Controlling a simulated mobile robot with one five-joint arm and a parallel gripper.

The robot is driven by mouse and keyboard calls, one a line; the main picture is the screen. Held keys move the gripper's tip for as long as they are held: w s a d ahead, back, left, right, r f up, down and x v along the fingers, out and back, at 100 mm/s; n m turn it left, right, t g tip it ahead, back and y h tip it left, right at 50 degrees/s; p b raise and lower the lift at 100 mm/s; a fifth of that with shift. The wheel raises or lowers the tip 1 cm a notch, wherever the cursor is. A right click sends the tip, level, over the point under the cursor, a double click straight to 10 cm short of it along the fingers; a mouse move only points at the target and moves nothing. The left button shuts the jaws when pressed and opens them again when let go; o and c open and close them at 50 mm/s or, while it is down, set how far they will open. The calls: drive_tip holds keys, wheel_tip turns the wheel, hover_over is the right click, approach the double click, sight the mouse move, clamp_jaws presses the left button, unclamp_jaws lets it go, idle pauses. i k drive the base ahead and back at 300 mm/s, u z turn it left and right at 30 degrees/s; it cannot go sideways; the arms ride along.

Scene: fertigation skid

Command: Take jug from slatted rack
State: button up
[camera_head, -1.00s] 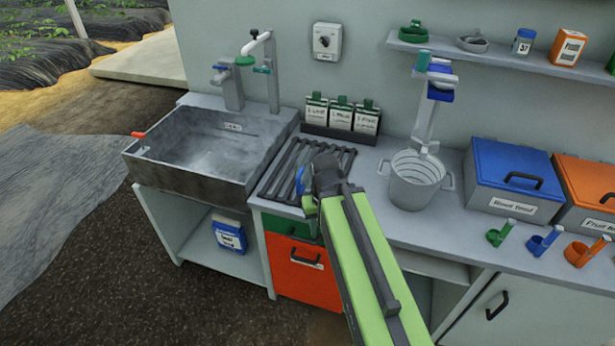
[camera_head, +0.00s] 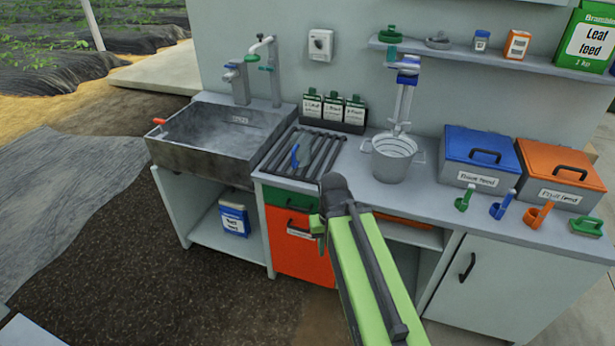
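The slatted rack (camera_head: 327,138) is a set of dark bars on the grey counter just right of the sink. A small clear jug with a blue handle (camera_head: 295,156) is on the rack, its handle towards the left. The clear body is hard to make out against the bars. My gripper (camera_head: 318,227) is at the end of my green arm, in front of the counter edge and apart from the jug in the picture. Its fingers are mostly hidden by my arm, so its opening does not show.
A metal bucket (camera_head: 391,158) stands right of the rack under a dispenser. Several small bottles in a dark holder (camera_head: 341,126) stand behind it. The sink (camera_head: 217,135) is left. Blue (camera_head: 481,152) and orange (camera_head: 560,168) bins and several coloured scoops fill the right counter.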

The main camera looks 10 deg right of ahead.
sight(301, 141)
drive_tip(key=z, duration=0.2)
drive_tip(key=k, duration=0.25)
drive_tip(key=u, duration=1)
drive_tip(key=i, duration=1.1)
drive_tip(key=u, duration=0.45)
drive_tip(key=i, duration=1.1)
drive_tip(key=z, duration=0.45)
